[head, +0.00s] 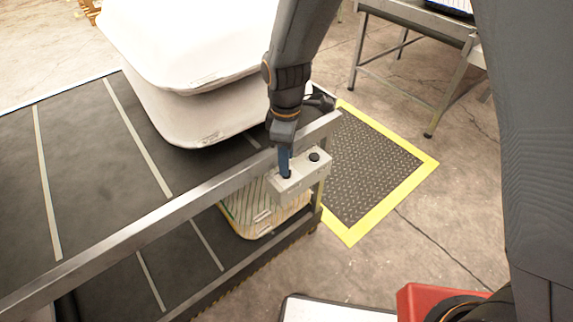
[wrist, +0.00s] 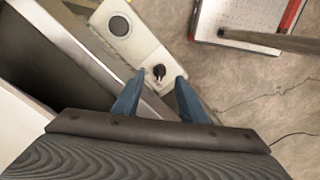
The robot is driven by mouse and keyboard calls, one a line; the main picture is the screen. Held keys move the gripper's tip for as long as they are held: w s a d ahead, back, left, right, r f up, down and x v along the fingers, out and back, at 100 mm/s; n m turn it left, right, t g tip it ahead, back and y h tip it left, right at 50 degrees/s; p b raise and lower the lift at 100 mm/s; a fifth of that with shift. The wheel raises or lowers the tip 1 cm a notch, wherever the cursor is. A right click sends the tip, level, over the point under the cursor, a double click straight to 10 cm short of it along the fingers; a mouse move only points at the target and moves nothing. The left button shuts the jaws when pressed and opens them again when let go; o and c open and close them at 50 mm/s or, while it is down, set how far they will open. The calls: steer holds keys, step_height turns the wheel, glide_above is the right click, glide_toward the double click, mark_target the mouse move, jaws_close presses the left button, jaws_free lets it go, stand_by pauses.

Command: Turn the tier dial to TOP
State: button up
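The tier dial (wrist: 159,71) is a small black knob on a pale control box (wrist: 140,47) fixed to the metal rail. In the wrist view it sits between the tips of my two blue fingers, with a gap on each side. My gripper (wrist: 160,76) is open around the dial and does not appear to touch it. In the head view my gripper (head: 285,172) points down at the near-left end of the control box (head: 300,177), and its fingers mostly hide the dial. The dial's markings and setting are too small to read.
A round black button (head: 314,157) is on the same box. White pillows (head: 190,50) lie on the dark upper conveyor (head: 80,150); a striped pillow (head: 245,215) is on the lower tier. A metal rail (head: 150,215) runs along the edge. A yellow-edged mat (head: 375,165) covers the floor behind.

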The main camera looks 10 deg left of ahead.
steer(key=shift+f, duration=1.85)
jaws_close()
